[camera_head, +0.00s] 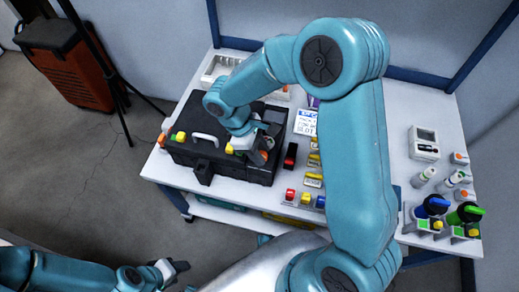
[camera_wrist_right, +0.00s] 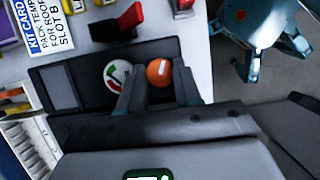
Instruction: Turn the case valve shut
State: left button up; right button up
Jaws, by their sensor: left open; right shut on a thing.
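The black case (camera_head: 190,152) stands on the white table at the left, with a light handle on its lid. My right gripper (camera_head: 258,150) is down at the case's right end. In the right wrist view the orange round valve knob (camera_wrist_right: 159,70) with a white bar lies between the right fingers (camera_wrist_right: 157,92), which are shut on it. A round dial (camera_wrist_right: 117,72) with red and green marks sits beside the knob, partly covered by a finger. My left gripper (camera_head: 175,270) is open and empty, low in front of the table.
A red-and-black item (camera_head: 290,156) lies right of the case, near the kit card (camera_head: 306,122). Red, yellow and blue blocks (camera_head: 305,198) line the front edge. Blue-topped (camera_head: 434,205) and green-topped (camera_head: 467,212) devices stand at the right. A white meter (camera_head: 424,143) is behind them.

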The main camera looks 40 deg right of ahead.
jog(key=shift+m, duration=0.3)
jog(key=m, duration=0.2)
jog(key=m+y, duration=0.1)
jog(key=m, duration=0.1)
jog(key=shift+w+d+g+y, duration=0.15)
jog(key=shift+g+y, duration=0.15)
jog(key=shift+g, duration=0.1)
jog(key=m+y, duration=0.1)
jog(key=m, duration=0.3)
jog(key=m+y, duration=0.1)
jog(key=m, duration=0.2)
jog(key=shift+d+y+p, duration=0.25)
jog(key=shift+y+p, duration=0.05)
jog(key=m+y, duration=0.1)
jog(key=m, duration=0.1)
jog(key=m+t, duration=0.1)
jog(key=m, duration=0.2)
jog(key=shift+d+y, duration=0.15)
jog(key=shift+y, duration=0.25)
jog(key=m+t, duration=0.1)
jog(key=m, duration=0.1)
jog(key=m+y, duration=0.1)
jog(key=m, duration=0.2)
jog(key=shift+s+m+t, duration=0.2)
jog(key=shift+m+t, duration=0.1)
jog(key=shift+t, duration=0.1)
jog(key=o, duration=1)
jog(key=shift+o, duration=0.2)
